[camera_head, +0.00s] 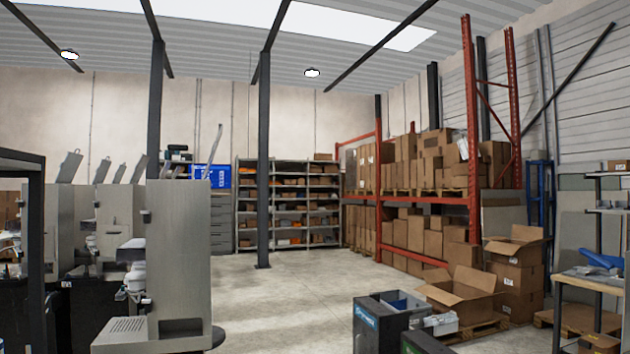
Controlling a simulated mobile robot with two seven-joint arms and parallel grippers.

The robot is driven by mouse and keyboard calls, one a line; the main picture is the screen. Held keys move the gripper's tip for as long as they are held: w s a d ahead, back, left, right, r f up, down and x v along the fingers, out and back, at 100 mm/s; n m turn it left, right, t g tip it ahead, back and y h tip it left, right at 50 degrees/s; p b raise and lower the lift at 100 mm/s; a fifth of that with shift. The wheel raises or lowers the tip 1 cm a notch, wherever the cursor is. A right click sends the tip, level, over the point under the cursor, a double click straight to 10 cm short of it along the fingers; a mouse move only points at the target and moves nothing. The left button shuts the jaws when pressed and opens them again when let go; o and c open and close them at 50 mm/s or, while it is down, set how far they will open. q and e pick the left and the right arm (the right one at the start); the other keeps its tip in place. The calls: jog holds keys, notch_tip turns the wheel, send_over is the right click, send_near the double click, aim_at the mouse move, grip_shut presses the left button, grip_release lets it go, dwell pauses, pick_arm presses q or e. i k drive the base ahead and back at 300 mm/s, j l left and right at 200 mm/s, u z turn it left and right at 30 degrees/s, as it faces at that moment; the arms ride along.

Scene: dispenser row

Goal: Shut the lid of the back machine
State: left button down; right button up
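A row of grey dispenser machines stands at the left. The nearest machine (180,240) is a tall grey box with a white nozzle and a drip tray on its left side. A thin raised panel (214,150) stands above its top, seen nearly edge on, and looks like its open lid. Behind it are more grey machines (118,218), partly hidden, with several raised, tilted lids (70,166) above them. Which of these is the back machine I cannot tell for sure. Neither of my grippers shows in this view.
A dark post (263,150) stands behind the row. Open cartons (462,293) and dark bins (380,325) lie on the floor at right. Orange racks (472,130) with boxes and a workbench (590,280) are farther right. The middle floor (285,305) is clear.

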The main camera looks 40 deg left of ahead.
aim_at(215, 144)
jog(key=z, duration=1.25)
jog(key=j+z, duration=0.15)
jog(key=z, duration=2.4)
jog(key=j+z, duration=0.1)
jog(key=z, duration=1.2)
jog(key=k+z, duration=0.1)
jog(key=z, duration=1.15)
jog(key=l+z, duration=0.1)
jog(key=z, duration=2.45)
jog(key=l+z, duration=0.1)
jog(key=z, duration=1.15)
jog(key=i+u, duration=0.1)
jog(key=u, duration=0.3)
jog(key=i+l+u, duration=0.1)
jog(key=u, duration=0.35)
jog(key=i+l+u, duration=0.4)
jog(key=l, duration=0.25)
jog(key=l+u, duration=0.2)
jog(key=l, duration=0.15)
